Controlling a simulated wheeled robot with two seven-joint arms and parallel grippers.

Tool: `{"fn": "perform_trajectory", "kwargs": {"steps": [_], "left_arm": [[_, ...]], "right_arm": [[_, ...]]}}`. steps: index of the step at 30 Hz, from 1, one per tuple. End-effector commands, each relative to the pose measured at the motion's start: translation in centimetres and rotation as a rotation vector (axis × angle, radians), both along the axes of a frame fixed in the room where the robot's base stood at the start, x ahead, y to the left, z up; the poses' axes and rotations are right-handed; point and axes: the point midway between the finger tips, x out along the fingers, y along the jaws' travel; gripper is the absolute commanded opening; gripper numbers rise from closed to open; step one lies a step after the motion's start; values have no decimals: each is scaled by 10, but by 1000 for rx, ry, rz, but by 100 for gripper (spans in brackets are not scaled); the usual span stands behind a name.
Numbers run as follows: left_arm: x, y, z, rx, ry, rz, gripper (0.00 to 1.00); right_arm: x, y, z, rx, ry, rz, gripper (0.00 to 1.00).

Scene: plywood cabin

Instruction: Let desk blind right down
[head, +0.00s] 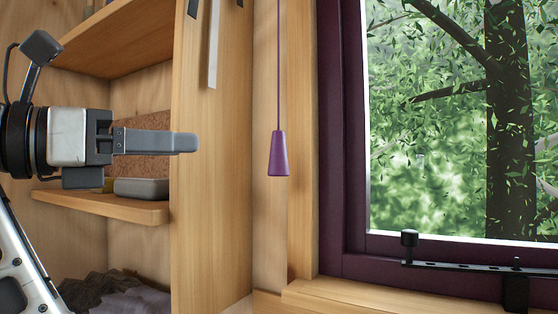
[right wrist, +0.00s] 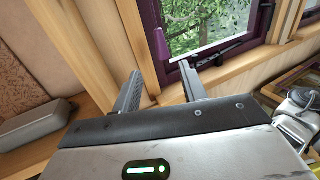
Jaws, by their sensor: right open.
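The purple cord pull (head: 279,154), a tapered knob, hangs on a thin purple cord (head: 278,60) left of the window. In the right wrist view the pull (right wrist: 162,45) shows ahead, between the lines of the two fingers. My right gripper (head: 188,142) comes in from the left in the head view, level with the pull, its fingertips a clear gap to its left. In the right wrist view the jaws (right wrist: 161,78) are open and empty. The visible part of the window (head: 440,150) is uncovered; no blind shows. My left gripper is not in view.
A wooden shelf unit (head: 210,170) stands on the left, with a grey case (head: 141,188) on one shelf. The dark purple window frame (head: 340,150) has a black stay (head: 460,266) along its bottom. A kettle-like silver object (right wrist: 295,115) is at right in the wrist view.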

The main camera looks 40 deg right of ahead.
Motion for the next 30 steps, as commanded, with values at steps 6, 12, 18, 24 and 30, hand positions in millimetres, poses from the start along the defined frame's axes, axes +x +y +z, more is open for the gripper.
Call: {"fn": "perform_trajectory", "kwargs": {"steps": [6, 12, 18, 24, 30], "left_arm": [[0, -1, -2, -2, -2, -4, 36], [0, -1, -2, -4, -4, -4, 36], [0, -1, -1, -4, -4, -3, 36], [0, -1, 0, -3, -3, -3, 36], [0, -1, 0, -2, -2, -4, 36]], "right_arm": [[-3, -21, 0, 20, -12, 8, 42], [-9, -64, 1, 16, -14, 1, 42], [-14, -107, 1, 14, -14, 0, 42], [-17, -140, 2, 13, -12, 1, 42], [-19, -156, 2, 14, -11, 5, 42]]}}
